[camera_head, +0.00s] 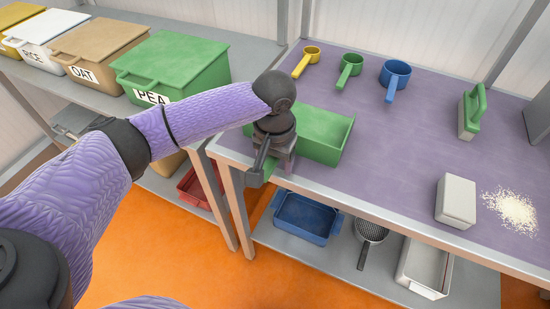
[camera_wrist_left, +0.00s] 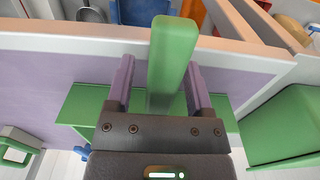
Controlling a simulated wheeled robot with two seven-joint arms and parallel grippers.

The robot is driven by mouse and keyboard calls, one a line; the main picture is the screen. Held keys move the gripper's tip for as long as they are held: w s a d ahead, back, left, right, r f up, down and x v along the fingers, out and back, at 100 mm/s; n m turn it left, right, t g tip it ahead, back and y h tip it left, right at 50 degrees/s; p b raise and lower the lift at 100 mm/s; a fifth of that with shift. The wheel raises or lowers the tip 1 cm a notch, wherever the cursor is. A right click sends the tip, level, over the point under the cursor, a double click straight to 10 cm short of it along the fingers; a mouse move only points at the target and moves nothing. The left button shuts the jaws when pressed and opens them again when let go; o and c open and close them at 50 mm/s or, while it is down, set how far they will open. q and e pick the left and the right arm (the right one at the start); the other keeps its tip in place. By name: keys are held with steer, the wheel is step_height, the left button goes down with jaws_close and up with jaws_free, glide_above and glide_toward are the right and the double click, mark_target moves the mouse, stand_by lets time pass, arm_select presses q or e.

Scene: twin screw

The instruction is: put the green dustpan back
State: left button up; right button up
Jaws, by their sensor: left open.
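The green dustpan (camera_head: 325,140) lies on the purple bench top near its front left edge. Its green handle (camera_wrist_left: 172,50) points out past the bench's front edge. My left gripper (camera_head: 270,165) is over the handle, partly hiding it in the head view. In the left wrist view the two purple fingers of my left gripper (camera_wrist_left: 160,80) are open, one on each side of the handle, with a gap visible. The pan part spreads out behind the fingers, partly hidden by the gripper body. My right gripper is not in view.
A green hand brush (camera_head: 470,112), a pale block (camera_head: 456,200) and spilled grains (camera_head: 513,209) are to the right. Yellow, green and blue scoops (camera_head: 396,74) lie at the back. Labelled bins, including the green PEA bin (camera_head: 180,65), stand left. The bench middle is clear.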

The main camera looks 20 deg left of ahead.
arm_select(q)
step_height(320, 180, up, 12)
steer(key=p, duration=0.5)
steer(key=shift+f+p, duration=0.2)
steer(key=shift+p, duration=0.1)
steer(key=shift+s+r, duration=0.1)
steer(key=shift+r, duration=0.2)
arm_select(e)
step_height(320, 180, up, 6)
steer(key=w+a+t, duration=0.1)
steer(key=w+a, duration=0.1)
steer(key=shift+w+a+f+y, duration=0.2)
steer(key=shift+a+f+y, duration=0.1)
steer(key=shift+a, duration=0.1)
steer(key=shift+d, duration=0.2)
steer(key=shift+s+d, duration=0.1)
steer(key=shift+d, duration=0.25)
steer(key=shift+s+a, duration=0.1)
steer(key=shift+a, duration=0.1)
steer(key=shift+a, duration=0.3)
